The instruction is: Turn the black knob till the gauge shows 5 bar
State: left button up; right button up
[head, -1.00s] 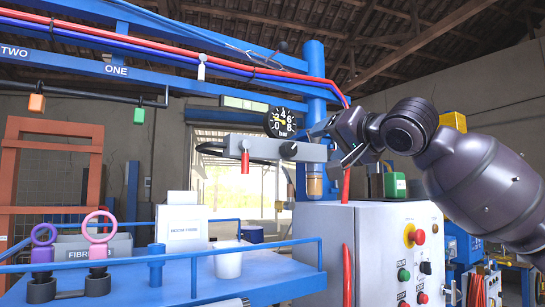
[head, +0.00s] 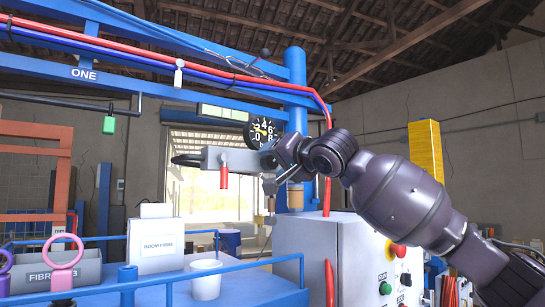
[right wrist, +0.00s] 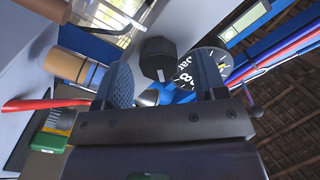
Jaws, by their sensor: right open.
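The round black pressure gauge (head: 263,132) is on the blue frame at the centre of the head view. Its yellow needle points up and left, near the 2; the exact value is too small to read. The gauge's edge also shows in the right wrist view (right wrist: 203,72). The black knob (right wrist: 158,52) is in the right wrist view, just beyond the fingertips and in line with the gap between them. In the head view my gripper hides it. My right gripper (head: 267,172) is open and empty, below the gauge. My left gripper is not in view.
A grey block with a red handle (head: 224,176) is left of my gripper. A grey control cabinet (head: 310,240) with buttons stands below my right arm. A white cup (head: 206,279) and a paper box (head: 156,246) stand on the blue railed platform. A green-lidded item (right wrist: 50,142) shows in the wrist view.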

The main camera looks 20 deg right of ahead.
jog(key=shift+x, duration=0.85)
jog(key=c, duration=0.9)
